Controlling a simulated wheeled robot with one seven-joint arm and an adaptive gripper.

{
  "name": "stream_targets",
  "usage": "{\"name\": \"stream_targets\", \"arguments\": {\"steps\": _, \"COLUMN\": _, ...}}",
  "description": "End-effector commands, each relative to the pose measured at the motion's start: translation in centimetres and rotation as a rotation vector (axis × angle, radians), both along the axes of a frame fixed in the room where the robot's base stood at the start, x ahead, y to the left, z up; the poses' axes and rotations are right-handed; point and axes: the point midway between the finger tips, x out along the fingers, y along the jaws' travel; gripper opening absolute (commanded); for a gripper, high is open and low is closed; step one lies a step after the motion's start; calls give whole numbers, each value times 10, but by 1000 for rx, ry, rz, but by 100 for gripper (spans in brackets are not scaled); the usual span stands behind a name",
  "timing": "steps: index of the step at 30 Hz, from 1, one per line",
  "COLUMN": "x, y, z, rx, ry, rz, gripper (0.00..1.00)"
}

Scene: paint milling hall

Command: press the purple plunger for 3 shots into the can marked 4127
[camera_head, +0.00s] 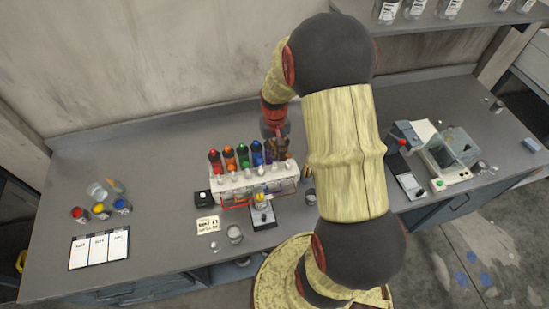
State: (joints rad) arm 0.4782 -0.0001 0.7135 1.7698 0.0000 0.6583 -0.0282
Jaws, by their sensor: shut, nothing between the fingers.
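A dispenser rack (228,189) stands mid-bench with a row of coloured plungers: red, orange, green, blue (257,153), and at the right end the purple plunger (268,149). My gripper (279,151) points down at the right end of the row, at or just over the purple plunger. It is shut and looks empty; I cannot tell whether it touches the plunger. A small device with a grey plate (263,218) stands in front of the rack. Small grey cans (234,233) stand near it. No marking 4127 is legible, so I cannot tell which can bears it.
White cards (99,249) and small paint pots (101,210) lie at the left. A note card (207,225) lies before the rack. A clear-covered machine (444,158) stands at the right. My arm crosses the middle and hides bench behind it. The left bench is mostly free.

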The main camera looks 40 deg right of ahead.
Motion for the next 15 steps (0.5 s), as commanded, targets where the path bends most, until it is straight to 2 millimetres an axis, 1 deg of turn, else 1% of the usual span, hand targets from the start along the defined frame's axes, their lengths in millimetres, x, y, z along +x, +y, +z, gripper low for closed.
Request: {"name": "stream_targets", "arguments": {"steps": 15, "x": 0, "y": 0, "z": -20, "rx": 0, "ry": 1, "rz": 0, "gripper": 0}}
